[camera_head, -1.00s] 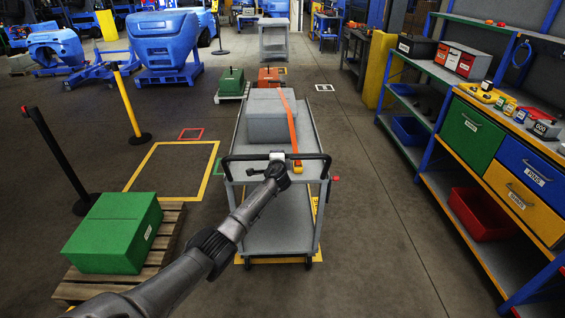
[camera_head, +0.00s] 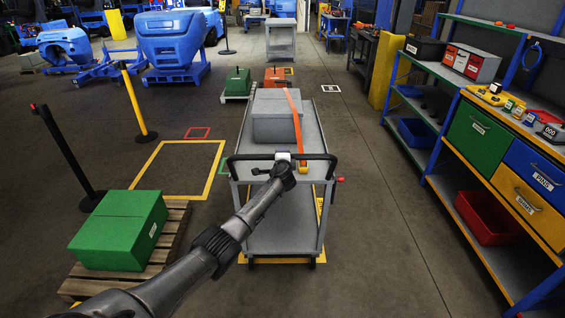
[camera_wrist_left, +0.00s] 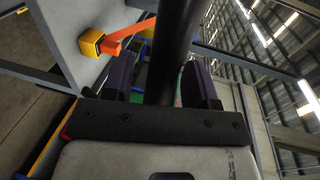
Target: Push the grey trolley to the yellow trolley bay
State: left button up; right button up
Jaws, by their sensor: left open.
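The grey trolley (camera_head: 285,236) stands in front of me, its black push handle (camera_head: 240,157) towards me. It carries grey boxes (camera_head: 275,128) under an orange strap (camera_head: 298,120). My left gripper (camera_head: 284,160) is at the middle of the handle. In the left wrist view the dark bar (camera_wrist_left: 175,45) passes between the open fingers (camera_wrist_left: 160,88); I cannot tell whether they touch it. A yellow floor outline (camera_head: 222,167), empty inside, lies left of the trolley. More yellow floor marking (camera_head: 321,258) shows under the trolley. I cannot tell which is the bay. My right gripper is not in view.
A green box (camera_head: 118,232) on a wooden pallet (camera_head: 172,240) stands at the near left. Barrier posts (camera_head: 140,105) flank the yellow outline's left. A shelf rack (camera_head: 440,150) lines the right. A green weight (camera_head: 238,82) and an orange one (camera_head: 275,76) stand beyond the trolley.

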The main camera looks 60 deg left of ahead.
pick_arm(q)
jog(key=p+v, duration=0.4)
jog(key=v, duration=0.9)
jog(key=shift+s+d, duration=0.25)
dwell(0.4)
